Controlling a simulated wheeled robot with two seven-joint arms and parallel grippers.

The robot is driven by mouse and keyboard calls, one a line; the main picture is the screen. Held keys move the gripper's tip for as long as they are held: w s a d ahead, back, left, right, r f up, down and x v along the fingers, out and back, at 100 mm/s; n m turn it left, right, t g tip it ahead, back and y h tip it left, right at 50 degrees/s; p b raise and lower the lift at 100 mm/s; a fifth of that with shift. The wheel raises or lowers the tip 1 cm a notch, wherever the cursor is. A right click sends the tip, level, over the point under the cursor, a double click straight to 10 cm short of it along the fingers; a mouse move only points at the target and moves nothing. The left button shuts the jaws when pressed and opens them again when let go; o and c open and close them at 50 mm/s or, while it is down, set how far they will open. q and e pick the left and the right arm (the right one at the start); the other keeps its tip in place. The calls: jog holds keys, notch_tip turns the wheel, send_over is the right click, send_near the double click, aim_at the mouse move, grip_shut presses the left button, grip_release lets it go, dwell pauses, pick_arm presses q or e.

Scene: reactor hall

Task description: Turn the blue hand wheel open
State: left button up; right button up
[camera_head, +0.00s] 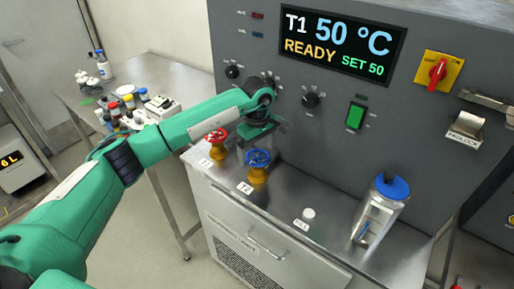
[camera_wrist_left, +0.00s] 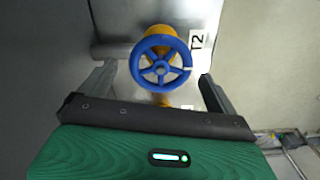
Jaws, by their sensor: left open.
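The blue hand wheel (camera_head: 257,157) sits on a yellow valve body (camera_head: 257,175) near the left end of the steel bench top. In the left wrist view the wheel (camera_wrist_left: 160,67) shows face-on with its spokes, between the two fingers. My left gripper (camera_head: 259,137) is open and empty, just above and behind the blue wheel in the head view. I cannot tell how far the fingertips are from the rim; no contact shows. A T2 label (camera_wrist_left: 197,40) lies beside the valve. My right gripper is not in view.
A red hand wheel (camera_head: 216,135) on another yellow valve stands close left of the blue one. The grey panel (camera_head: 300,150) rises right behind. A small white knob (camera_head: 308,214) and a steel canister with blue lid (camera_head: 392,187) stand to the right. Bench between is clear.

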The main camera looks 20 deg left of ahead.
pick_arm(q)
jog(key=shift+f, duration=0.5)
jog(key=c, duration=1)
